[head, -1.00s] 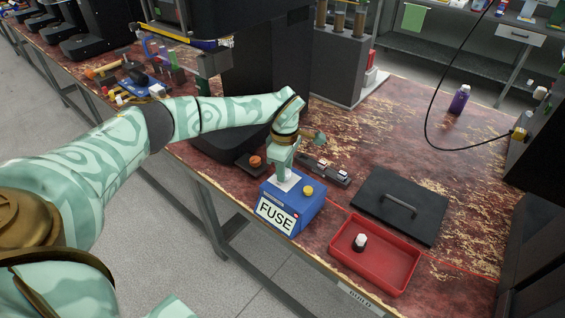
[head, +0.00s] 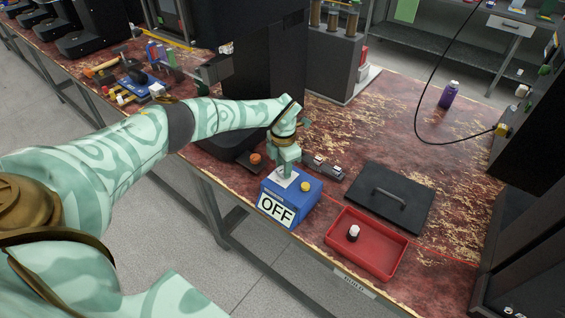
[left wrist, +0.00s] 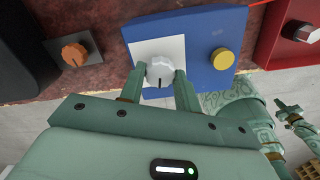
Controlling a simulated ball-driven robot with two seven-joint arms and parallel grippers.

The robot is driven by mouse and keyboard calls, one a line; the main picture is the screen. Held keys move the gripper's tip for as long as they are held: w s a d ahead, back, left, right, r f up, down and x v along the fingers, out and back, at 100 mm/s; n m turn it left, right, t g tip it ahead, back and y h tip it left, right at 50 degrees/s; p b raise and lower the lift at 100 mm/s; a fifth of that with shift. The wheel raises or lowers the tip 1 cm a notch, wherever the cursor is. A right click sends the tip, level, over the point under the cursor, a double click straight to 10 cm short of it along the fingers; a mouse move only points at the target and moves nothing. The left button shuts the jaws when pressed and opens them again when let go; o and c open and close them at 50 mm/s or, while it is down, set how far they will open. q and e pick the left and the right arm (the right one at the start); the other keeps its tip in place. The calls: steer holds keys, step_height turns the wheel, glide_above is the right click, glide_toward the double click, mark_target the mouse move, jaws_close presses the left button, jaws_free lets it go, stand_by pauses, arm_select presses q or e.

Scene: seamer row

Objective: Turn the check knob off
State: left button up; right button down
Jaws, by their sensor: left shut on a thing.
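The check knob (left wrist: 159,70) is a pale grey round knob with a dark pointer line, on a white plate (left wrist: 150,47) on a blue box (left wrist: 200,30). In the head view the blue box (head: 311,199) stands near the table's front edge, and its front sign (head: 276,209) reads OFF. A yellow button (left wrist: 222,58) sits beside the plate. My left gripper (left wrist: 160,72) is shut on the knob, one finger on each side. In the head view my left gripper (head: 286,170) comes down onto the box from above and hides the knob.
An orange knob (left wrist: 74,54) on a dark plate is beside the box. A red tray (head: 375,257) holding a small white-topped item, and a black lid with a handle (head: 410,211), lie to the right. A dark machine stands behind. The far right table top is mostly clear.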

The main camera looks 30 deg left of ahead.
arm_select(q)
steer(key=shift+r+n+p, duration=0.15)
steer(key=shift+n+p, duration=0.25)
steer(key=shift+n, duration=0.7)
steer(key=shift+w, duration=0.1)
steer(key=o, duration=1)
steer(key=shift+c, duration=0.2)
step_height(320, 180, up, 16)
steer(key=p, duration=0.4)
